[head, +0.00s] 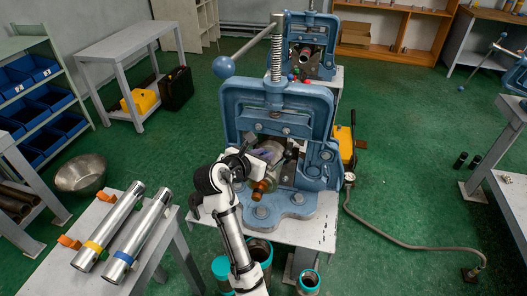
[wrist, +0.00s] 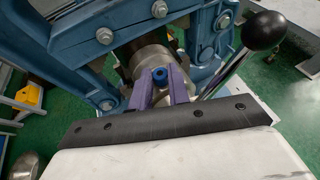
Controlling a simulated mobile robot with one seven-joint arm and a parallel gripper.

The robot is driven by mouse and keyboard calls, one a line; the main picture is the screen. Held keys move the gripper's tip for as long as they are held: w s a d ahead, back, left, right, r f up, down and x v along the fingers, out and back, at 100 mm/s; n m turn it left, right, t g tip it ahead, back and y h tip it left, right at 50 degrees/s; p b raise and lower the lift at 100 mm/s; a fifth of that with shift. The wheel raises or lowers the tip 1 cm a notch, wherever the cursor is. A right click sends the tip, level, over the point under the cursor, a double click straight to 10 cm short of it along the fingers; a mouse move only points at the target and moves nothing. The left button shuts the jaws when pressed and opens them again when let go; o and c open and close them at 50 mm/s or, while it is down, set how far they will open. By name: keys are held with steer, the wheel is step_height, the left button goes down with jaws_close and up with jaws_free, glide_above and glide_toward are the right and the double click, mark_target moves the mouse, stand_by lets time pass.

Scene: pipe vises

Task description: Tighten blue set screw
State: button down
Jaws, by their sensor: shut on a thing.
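The blue set screw (wrist: 159,92) shows in the wrist view as a small blue knob with a dark centre, in front of a grey metal cylinder (wrist: 152,58) in the vise. The purple fingers of my gripper (wrist: 160,86) stand on either side of it and are shut on it. In the head view my gripper (head: 264,154) reaches into the opening of the near blue vise (head: 234,97). My arm and the vise hide the screw there.
A lever with a black ball (wrist: 264,31) rises close to the right of my gripper. The vise frame surrounds the work area. Two steel pipes (head: 140,232) lie on a table at left. A hose (head: 400,232) runs along the floor at right.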

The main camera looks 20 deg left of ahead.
steer(key=m+g+h, duration=0.1)
steer(key=m+h, duration=0.1)
steer(key=m+g+h, duration=0.1)
steer(key=a+m+g+h, duration=0.1)
steer(key=m+h, duration=0.1)
steer(key=shift+w+r+m+h, duration=0.15)
steer(key=shift+w+m+h, duration=0.15)
steer(key=shift+w, duration=0.05)
steer(key=m+g+h, duration=0.1)
steer(key=m+g, duration=0.1)
steer(key=m+g+h, duration=0.1)
steer(key=g, duration=0.1)
steer(key=m+g+h, duration=0.1)
steer(key=m+g, duration=0.1)
steer(key=shift+w+a+m, duration=0.25)
steer(key=shift+w+m, duration=0.05)
steer(key=shift+w, duration=0.1)
steer(key=shift+w+d+m+g, duration=0.1)
steer(key=shift+w+m+g, duration=0.05)
steer(key=shift+m+g, duration=0.75)
steer(key=shift+w+m+g, duration=0.1)
steer(key=shift+m+g, duration=0.6)
steer(key=shift+g, duration=0.3)
steer(key=shift+g+h, duration=0.3)
steer(key=c, duration=1.6)
jaws_free()
steer(key=shift+d, duration=0.15)
